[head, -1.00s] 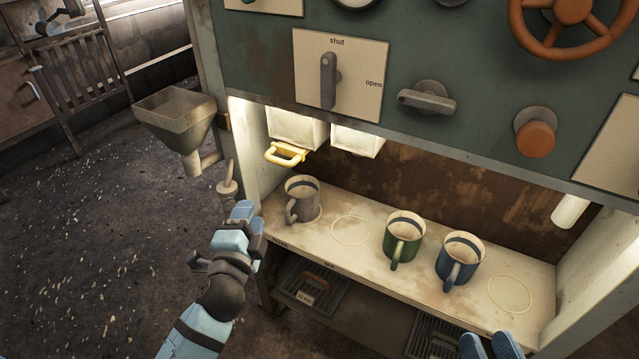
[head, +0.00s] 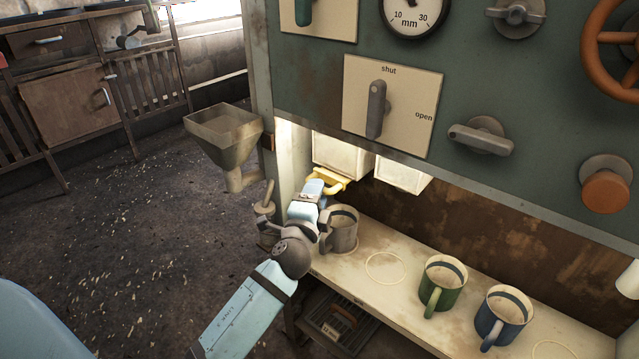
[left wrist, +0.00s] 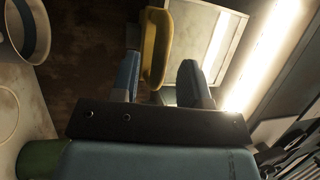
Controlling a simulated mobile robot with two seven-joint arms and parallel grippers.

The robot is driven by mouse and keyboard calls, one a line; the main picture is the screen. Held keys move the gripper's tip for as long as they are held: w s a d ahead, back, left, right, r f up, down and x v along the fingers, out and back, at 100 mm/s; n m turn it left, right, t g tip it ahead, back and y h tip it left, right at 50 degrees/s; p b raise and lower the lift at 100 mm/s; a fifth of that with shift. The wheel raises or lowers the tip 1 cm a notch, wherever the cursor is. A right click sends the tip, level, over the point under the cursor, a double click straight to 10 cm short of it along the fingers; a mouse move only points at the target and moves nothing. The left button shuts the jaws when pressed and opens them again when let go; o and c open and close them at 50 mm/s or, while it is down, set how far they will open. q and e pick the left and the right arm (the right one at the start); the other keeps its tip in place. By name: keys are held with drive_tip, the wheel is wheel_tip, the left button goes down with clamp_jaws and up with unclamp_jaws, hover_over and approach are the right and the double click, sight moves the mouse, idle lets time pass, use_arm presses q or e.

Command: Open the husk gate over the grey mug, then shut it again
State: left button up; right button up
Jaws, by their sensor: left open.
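The husk gate's yellow handle (head: 330,180) sticks out below a pale chute (head: 341,155) at the left end of the bay. The grey mug (head: 343,231) stands upright on the shelf under it, partly hidden by my left gripper. My left gripper (head: 317,188) is at the handle, above and left of the mug. In the left wrist view the yellow handle (left wrist: 156,45) lies between the two open fingers (left wrist: 160,76), nearer the left one; I cannot tell whether they touch. A mug rim (left wrist: 30,30) shows at that view's upper left. My right gripper is out of view.
A green mug (head: 443,285) and a blue mug (head: 502,318) stand farther right on the shelf (head: 400,315). A second chute (head: 402,174) hangs beside the first. A metal hopper (head: 224,135) is left of the bay. A lever (head: 377,110) above points toward "shut".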

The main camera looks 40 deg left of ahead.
use_arm(q)
drive_tip(key=shift+x, duration=1.2)
clamp_jaws()
drive_tip(key=shift+s+p, duration=0.3)
drive_tip(key=shift+s, duration=0.6)
unclamp_jaws()
